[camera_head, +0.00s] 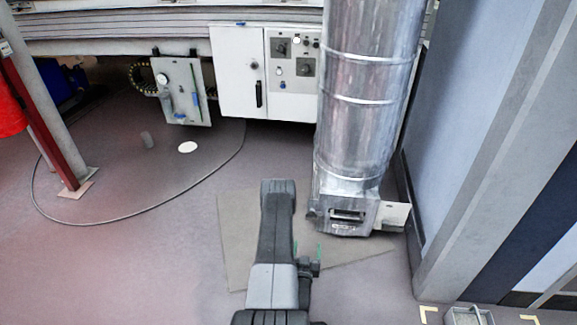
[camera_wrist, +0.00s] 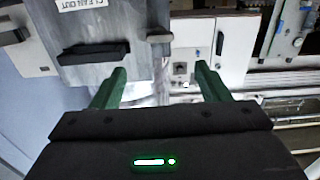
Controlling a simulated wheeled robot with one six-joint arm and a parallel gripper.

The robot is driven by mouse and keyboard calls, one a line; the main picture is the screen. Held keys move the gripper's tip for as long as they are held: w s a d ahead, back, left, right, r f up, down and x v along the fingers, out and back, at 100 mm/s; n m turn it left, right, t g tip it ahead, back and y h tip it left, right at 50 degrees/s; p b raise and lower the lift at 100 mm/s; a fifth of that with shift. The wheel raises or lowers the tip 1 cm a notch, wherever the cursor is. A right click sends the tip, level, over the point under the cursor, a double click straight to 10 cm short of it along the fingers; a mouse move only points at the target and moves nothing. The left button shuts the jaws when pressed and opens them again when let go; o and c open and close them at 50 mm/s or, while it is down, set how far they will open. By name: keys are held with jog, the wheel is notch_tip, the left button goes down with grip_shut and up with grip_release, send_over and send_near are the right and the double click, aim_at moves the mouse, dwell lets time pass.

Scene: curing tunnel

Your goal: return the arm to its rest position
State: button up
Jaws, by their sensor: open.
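My arm (camera_head: 275,235) reaches up from the bottom middle of the head view, folded over the floor. My gripper (camera_head: 307,248) shows small at the arm's right side, with green fingers. In the wrist view my gripper (camera_wrist: 161,70) has its two green fingers spread apart with nothing held between them. The fingers point toward a grey metal housing with a dark handle and a clean-out label (camera_wrist: 90,45). The gap between the fingers and that housing is hard to judge.
A large metal duct (camera_head: 365,90) stands just beyond and right of my arm. A white control cabinet (camera_head: 238,75) is behind. A grey wall and column (camera_head: 490,150) bound the right. A red post (camera_head: 45,130) is left. A small bin (camera_head: 468,316) sits lower right. Floor left is mostly clear.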

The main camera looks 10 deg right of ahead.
aim_at(311, 219)
jog(key=b+x, duration=0.4)
jog(key=x, duration=0.9)
jog(key=shift+w+f+b, duration=0.1)
jog(key=shift+w+b, duration=0.1)
jog(key=shift+b, duration=0.1)
jog(key=shift+w+d, duration=0.1)
jog(key=shift+w, duration=0.15)
jog(key=shift+m, duration=0.3)
